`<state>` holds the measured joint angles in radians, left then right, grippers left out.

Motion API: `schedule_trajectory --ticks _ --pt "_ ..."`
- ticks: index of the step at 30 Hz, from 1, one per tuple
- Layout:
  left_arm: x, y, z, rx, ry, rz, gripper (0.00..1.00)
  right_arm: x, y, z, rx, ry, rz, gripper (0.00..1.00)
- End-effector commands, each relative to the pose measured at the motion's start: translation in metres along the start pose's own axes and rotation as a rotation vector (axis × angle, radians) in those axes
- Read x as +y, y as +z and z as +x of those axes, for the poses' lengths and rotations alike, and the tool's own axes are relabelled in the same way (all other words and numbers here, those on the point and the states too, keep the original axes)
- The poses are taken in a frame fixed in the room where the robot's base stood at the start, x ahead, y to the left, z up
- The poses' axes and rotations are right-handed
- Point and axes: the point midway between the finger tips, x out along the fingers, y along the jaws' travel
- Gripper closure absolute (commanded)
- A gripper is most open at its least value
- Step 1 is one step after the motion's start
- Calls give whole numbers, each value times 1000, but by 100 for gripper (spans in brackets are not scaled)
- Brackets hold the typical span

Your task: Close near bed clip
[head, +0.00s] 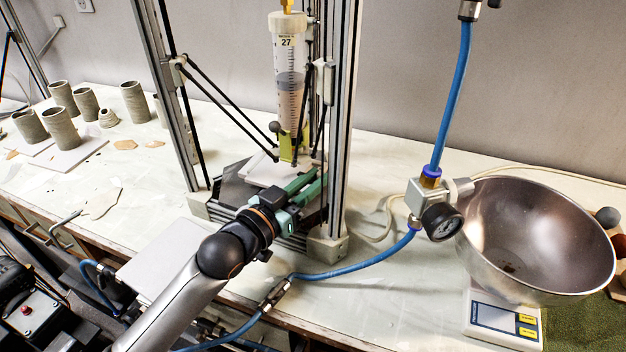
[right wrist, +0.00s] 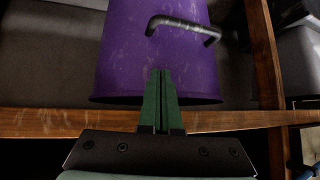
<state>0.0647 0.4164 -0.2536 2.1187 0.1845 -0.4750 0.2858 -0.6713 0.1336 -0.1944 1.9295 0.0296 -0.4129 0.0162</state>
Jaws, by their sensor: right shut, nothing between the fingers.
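The clay printer's frame (head: 340,120) stands on the table, with a pale bed plate (head: 262,172) low inside it. My left gripper (head: 318,177) reaches in at the front of the bed, its green fingers side by side at the plate's near right side. The angle does not show whether they are apart or closed, or whether they touch anything. I cannot make out the near bed clip; the fingers and wrist cover part of that area. My right gripper (right wrist: 161,72) is shut and empty, away from the printer, with a purple bucket beyond its fingertips.
The purple bucket (right wrist: 190,60) has a metal handle. A blue hose (head: 350,268) and pressure gauge (head: 441,222) are right of the printer. A steel bowl (head: 545,235) sits on a scale (head: 490,318). Several clay cups (head: 134,103) stand at the left. The printer's rods and posts surround the bed.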

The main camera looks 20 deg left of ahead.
Motion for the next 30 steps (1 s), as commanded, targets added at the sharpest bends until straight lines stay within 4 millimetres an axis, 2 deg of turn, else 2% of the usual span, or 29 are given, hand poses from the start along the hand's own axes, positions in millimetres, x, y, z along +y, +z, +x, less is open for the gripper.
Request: schedule_trajectory --ticks 8,17,30 --pt "1 0 0 1 -7 -3 100 0 -1 -1 0 0 0 100" --pt "3 -2 3 7 -98 -7 100 2 -6 -7 4 6 0 100" --pt "2 -1 3 6 -129 -1 100 4 -3 -9 -3 11 3 100"
